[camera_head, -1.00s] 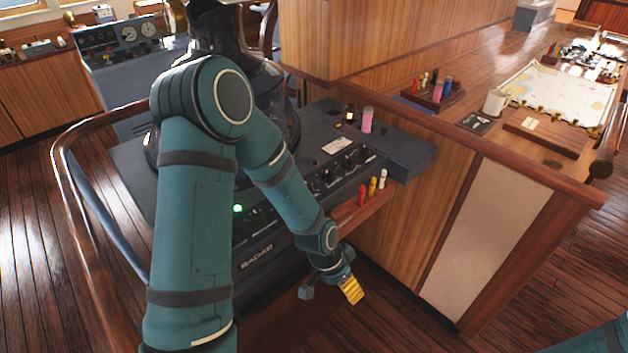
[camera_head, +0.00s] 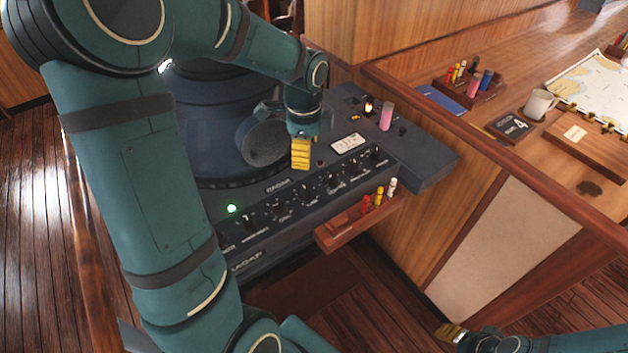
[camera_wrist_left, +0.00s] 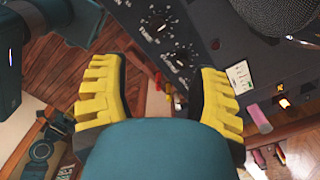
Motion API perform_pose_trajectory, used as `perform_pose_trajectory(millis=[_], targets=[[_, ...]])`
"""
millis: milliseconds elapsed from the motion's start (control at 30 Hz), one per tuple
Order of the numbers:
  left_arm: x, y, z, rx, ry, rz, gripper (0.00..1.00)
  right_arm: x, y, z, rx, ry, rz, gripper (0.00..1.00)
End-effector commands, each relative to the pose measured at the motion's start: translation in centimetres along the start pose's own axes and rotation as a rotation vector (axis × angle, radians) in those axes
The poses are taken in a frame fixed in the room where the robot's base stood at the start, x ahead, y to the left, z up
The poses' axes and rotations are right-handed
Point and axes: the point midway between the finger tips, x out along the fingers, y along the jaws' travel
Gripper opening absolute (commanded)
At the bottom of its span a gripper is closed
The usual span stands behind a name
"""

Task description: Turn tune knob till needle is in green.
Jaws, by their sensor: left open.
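My left gripper (camera_head: 300,153), with yellow fingers, hangs above the radar console (camera_head: 262,222), behind its row of black knobs (camera_head: 308,190). In the left wrist view the gripper (camera_wrist_left: 160,92) is open and empty, its fingers wide apart. Two black knobs with white scales, one upper (camera_wrist_left: 157,23) and one lower (camera_wrist_left: 182,56), show beyond the fingers, apart from them.
My right gripper (camera_head: 450,332) is low at the right, away from the console. A pink cylinder (camera_head: 386,117) and a lit lamp (camera_head: 368,108) stand near the meter. A radar hood (camera_head: 210,125) rises behind.

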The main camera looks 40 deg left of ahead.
Motion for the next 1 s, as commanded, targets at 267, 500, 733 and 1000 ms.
perform_pose_trajectory(millis=[267,500,733,1000], targets=[[4.8,0.1,0.0,0.000,-0.001,0.007,0.61,0.5,0.2,0.1,0.000,0.000,0.001,0.47],[9.4,0.1,-0.1,0.000,-0.001,0.006,0.61,0.9,0.3,0.1,0.000,0.000,0.002,0.47],[12.4,0.1,0.0,-0.001,0.000,0.004,0.61,1.2,0.4,0.1,0.000,0.000,0.002,0.47],[13.4,0.1,-0.1,-0.001,0.001,0.001,0.61,1.3,0.4,0.1,0.000,0.000,0.003,0.47]])
